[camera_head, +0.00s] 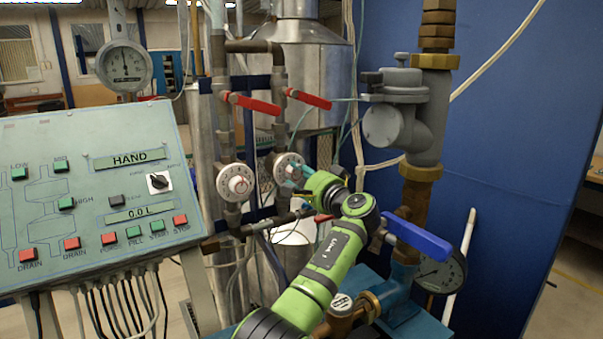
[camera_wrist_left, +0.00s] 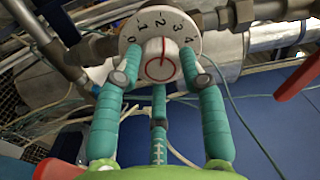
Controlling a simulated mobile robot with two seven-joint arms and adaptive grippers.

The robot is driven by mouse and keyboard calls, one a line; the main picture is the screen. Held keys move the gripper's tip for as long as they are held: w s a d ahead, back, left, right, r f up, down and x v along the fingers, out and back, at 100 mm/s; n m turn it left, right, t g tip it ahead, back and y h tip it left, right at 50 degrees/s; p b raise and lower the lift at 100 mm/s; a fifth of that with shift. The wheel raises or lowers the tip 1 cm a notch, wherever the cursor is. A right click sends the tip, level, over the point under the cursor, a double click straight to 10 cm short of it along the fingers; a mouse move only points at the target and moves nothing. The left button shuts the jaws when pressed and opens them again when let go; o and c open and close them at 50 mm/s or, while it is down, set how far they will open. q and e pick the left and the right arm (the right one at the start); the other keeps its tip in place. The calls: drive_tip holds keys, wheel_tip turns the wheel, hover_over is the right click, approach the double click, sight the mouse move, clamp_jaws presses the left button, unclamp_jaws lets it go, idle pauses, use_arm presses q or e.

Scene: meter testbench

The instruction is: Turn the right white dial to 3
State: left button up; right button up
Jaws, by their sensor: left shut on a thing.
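The right white dial (camera_head: 287,166) sits on a vertical pipe, partly hidden by my left gripper (camera_head: 303,177). The left white dial (camera_head: 236,182) stands apart, untouched. My right gripper is not in view.
Red lever handles (camera_head: 252,104) are above the dials. A blue lever (camera_head: 417,238) and a pressure gauge (camera_head: 440,272) are to the right of my arm. A control panel (camera_head: 95,190) with several buttons stands at the left.

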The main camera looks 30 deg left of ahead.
use_arm(q)
drive_tip(key=m+p, duration=0.1)
drive_tip(key=m, duration=0.1)
drive_tip(key=m+p, duration=0.1)
drive_tip(key=m, duration=0.1)
drive_tip(key=shift+s+a+f+p, duration=0.1)
drive_tip(key=shift+a+p, duration=0.1)
drive_tip(key=shift+p, duration=0.2)
drive_tip(key=shift+m, duration=0.4)
drive_tip(key=o, duration=1)
drive_tip(key=shift+o, duration=0.7)
drive_tip(key=shift+s+a, duration=0.15)
drive_tip(key=shift+d, duration=0.3)
drive_tip(key=v, duration=1.1)
drive_tip(key=shift+s+d, duration=0.2)
drive_tip(key=shift+s, duration=0.05)
